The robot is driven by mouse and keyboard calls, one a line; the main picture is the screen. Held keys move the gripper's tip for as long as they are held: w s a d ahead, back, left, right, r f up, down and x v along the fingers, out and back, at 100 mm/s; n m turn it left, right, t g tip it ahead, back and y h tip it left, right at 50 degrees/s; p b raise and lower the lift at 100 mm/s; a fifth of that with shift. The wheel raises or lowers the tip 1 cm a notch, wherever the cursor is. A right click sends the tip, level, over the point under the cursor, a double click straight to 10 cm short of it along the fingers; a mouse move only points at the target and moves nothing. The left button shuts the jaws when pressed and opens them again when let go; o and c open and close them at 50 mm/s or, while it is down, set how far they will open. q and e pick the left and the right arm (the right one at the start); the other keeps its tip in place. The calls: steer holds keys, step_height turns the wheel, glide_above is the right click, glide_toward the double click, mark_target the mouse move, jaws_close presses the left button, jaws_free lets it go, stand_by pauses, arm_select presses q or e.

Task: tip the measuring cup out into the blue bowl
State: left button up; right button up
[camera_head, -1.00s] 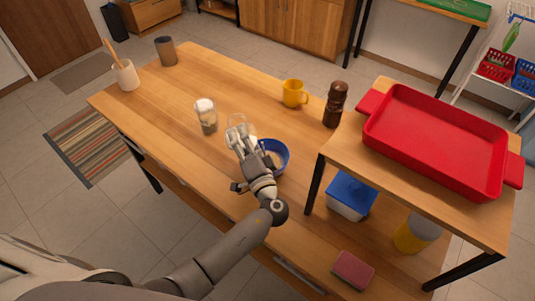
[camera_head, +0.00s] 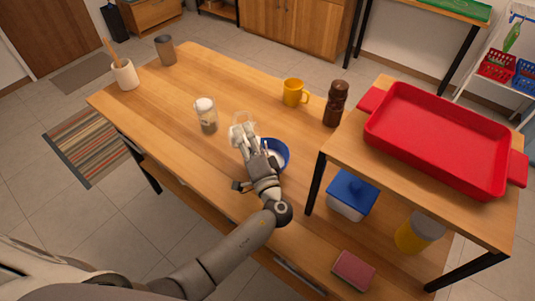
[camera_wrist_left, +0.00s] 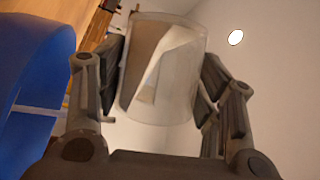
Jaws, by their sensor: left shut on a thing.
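My left gripper (camera_head: 243,136) is shut on a clear measuring cup (camera_head: 241,119), just left of and above the blue bowl (camera_head: 287,153). The gripper and my wrist hide part of the bowl. Whitish matter shows inside the bowl. In the left wrist view the clear cup (camera_wrist_left: 160,75) sits between the two fingers of the gripper (camera_wrist_left: 160,95), tilted, with a pale patch seen through its wall. I cannot tell whether that patch is contents. The blue bowl (camera_wrist_left: 30,75) fills the left edge of that view. My right gripper is not in view.
A glass jar (camera_head: 206,117) stands left of the cup. A yellow mug (camera_head: 293,93) and a dark brown grinder (camera_head: 335,105) stand behind the bowl. A raised stand with a red tray (camera_head: 435,135) is at the right.

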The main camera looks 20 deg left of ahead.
arm_select(q)
steer(key=shift+w+d+r+m+b, duration=0.1)
steer(key=shift+d+m+b, duration=0.2)
steer(key=shift+d+m, duration=0.1)
steer(key=shift+w+d+r+m+t+b, duration=0.15)
steer(key=shift+m+t+b, duration=0.2)
steer(key=shift+m, duration=0.25)
steer(key=shift+s+d+r+m+t+b, duration=0.15)
steer(key=shift+m+t+b, duration=0.2)
steer(key=shift+m, duration=0.25)
stand_by(0.8)
steer(key=shift+w, duration=0.1)
